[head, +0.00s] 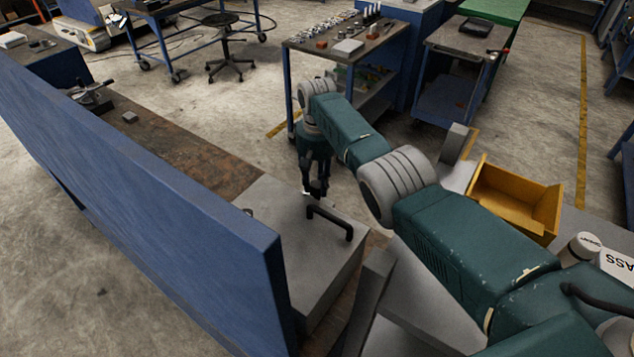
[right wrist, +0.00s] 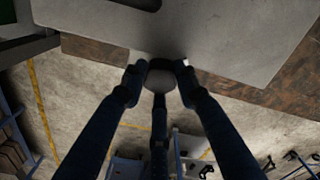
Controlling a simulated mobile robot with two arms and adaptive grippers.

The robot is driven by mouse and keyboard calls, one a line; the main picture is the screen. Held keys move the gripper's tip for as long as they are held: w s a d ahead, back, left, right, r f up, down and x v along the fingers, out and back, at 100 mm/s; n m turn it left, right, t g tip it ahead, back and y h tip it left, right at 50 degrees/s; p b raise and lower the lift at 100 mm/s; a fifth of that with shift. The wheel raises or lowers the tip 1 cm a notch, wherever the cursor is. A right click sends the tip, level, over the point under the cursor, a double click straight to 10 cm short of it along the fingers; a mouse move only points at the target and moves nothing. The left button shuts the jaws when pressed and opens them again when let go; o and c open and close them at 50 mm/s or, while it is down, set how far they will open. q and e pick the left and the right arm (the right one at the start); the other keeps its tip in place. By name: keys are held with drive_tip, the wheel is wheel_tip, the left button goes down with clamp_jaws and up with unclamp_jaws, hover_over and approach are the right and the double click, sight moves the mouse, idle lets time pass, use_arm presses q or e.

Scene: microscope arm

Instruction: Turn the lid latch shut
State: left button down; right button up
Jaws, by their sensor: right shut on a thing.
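A grey box with a flat lid (head: 282,235) stands on the workbench in the head view. A black bar handle (head: 331,221) is fixed on its top. My right gripper (head: 316,189) points down at the box's far edge, just beyond the handle. My left gripper is out of view.
A tall blue panel (head: 150,195) runs along the near left side of the brown worn bench top (head: 205,160). An orange bin (head: 515,200) stands to the right, beyond my right arm. Carts with small items and a stool (head: 228,45) stand farther back.

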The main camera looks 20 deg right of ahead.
sight(317, 184)
drive_tip(key=n, duration=0.6)
drive_tip(key=shift+w+r+n, duration=0.1)
drive_tip(key=shift+n, duration=0.2)
drive_tip(key=n, duration=0.5)
drive_tip(key=shift+n, duration=0.3)
drive_tip(key=o, duration=1.2)
drive_tip(key=shift+c, duration=0.2)
wheel_tip(317, 184, up, 12)
